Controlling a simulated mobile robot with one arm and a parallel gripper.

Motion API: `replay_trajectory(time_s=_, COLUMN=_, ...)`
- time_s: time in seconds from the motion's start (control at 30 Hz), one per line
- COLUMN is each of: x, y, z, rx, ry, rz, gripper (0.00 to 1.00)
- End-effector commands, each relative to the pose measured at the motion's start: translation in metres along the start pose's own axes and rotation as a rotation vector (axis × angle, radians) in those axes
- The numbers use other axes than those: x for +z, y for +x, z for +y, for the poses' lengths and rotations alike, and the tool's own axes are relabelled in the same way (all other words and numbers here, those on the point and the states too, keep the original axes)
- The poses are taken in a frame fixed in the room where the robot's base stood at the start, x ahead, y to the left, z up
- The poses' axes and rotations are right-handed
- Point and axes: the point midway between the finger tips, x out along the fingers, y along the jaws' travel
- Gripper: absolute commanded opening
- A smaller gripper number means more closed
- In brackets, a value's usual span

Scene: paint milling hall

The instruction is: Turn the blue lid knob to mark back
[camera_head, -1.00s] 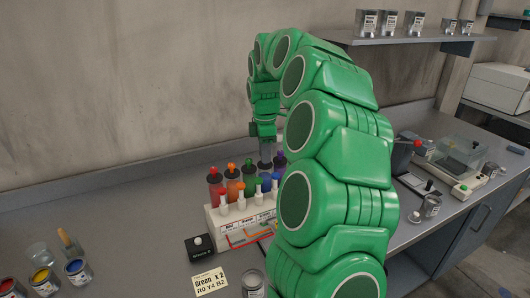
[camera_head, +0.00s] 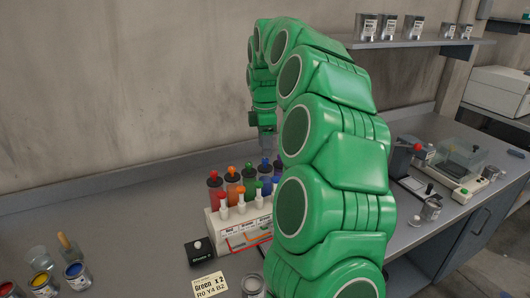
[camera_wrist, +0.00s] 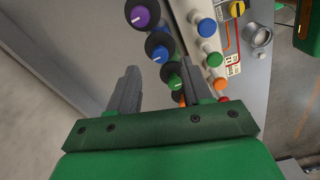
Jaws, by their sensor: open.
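The blue lid knob (camera_wrist: 160,46) sits on a dark round lid, in a row with purple, green and other knobs. A white line on it shows toward its lower side in the wrist view. The same blue knob (camera_head: 265,161) shows in the head view on a bottle at the back of the rack. My gripper (camera_wrist: 160,68) is open and empty, fingers apart. In the wrist view the blue knob shows just past the fingertips and the green knob (camera_wrist: 174,82) shows between the fingers. In the head view my gripper (camera_head: 267,154) hangs above the blue lid, seemingly clear of it.
Paint tins (camera_head: 77,274) stand at left. A scale (camera_head: 460,165) stands at right.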

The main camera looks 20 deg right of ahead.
Motion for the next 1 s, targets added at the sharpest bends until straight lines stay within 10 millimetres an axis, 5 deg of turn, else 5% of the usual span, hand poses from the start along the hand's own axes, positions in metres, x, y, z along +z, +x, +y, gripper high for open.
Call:
replay_trajectory(time_s=0.3, x=0.000, y=-0.033, z=0.000, rx=0.002, ry=0.000, rz=0.000, gripper=0.49)
replay_trajectory(time_s=0.83, x=0.000, y=-0.034, z=0.000, rx=0.001, ry=0.000, rz=0.001, gripper=0.49)
replay_trajectory(time_s=1.0, x=-0.011, y=-0.037, z=-0.014, rx=-0.002, ry=0.024, rz=0.006, gripper=0.49)
